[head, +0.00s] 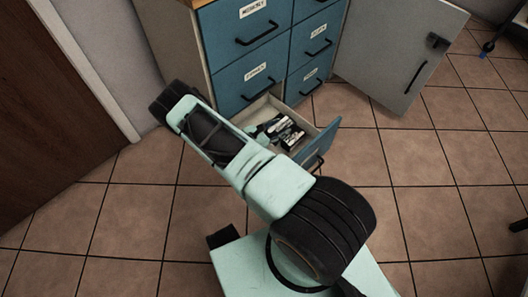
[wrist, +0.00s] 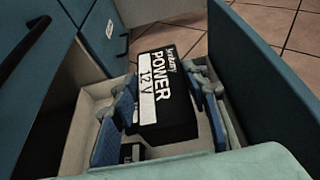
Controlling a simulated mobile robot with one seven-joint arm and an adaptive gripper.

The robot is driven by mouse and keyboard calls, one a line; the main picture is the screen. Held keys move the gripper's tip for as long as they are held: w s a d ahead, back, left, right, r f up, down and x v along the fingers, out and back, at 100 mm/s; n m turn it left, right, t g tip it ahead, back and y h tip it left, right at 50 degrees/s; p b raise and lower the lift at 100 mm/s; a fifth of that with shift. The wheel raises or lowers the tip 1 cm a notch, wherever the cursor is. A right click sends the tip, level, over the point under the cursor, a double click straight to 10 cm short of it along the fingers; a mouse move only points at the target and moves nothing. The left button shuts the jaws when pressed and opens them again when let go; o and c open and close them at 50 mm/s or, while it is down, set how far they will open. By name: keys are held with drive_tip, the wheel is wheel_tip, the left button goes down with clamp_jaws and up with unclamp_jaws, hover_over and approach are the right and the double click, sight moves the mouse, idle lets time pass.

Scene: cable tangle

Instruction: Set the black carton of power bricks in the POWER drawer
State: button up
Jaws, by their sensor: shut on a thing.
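The black carton (wrist: 163,108) carries white lettering, "POWER" and "12 V", and shows in the middle of the wrist view. My gripper (wrist: 161,84) is shut on it, one blue-padded finger on each side. The carton is within the walls of an open drawer (wrist: 82,135). I cannot tell whether its underside touches the drawer floor. The drawer also shows in the head view (head: 321,143), pulled out low from the blue cabinet. The drawer's own label is not visible. My arm hides most of the gripper in the head view.
Another dark item with a white label (wrist: 132,153) lies in the drawer near my gripper. The blue cabinet (head: 243,95) has closed, labelled drawers above. A grey door (head: 395,50) stands open at right. A brown door (head: 45,110) is at left.

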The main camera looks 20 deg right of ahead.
drive_tip(key=s+a+f+b, duration=0.1)
drive_tip(key=a+f+b, duration=0.3)
drive_tip(key=a+f, duration=0.4)
wheel_tip(320, 180, down, 2)
drive_tip(key=shift+s+f+b, duration=0.15)
drive_tip(key=shift+s+b, duration=0.15)
drive_tip(key=shift+b, duration=0.05)
drive_tip(key=shift+f, duration=0.6)
drive_tip(key=o, duration=1.5)
drive_tip(key=shift+c, duration=0.2)
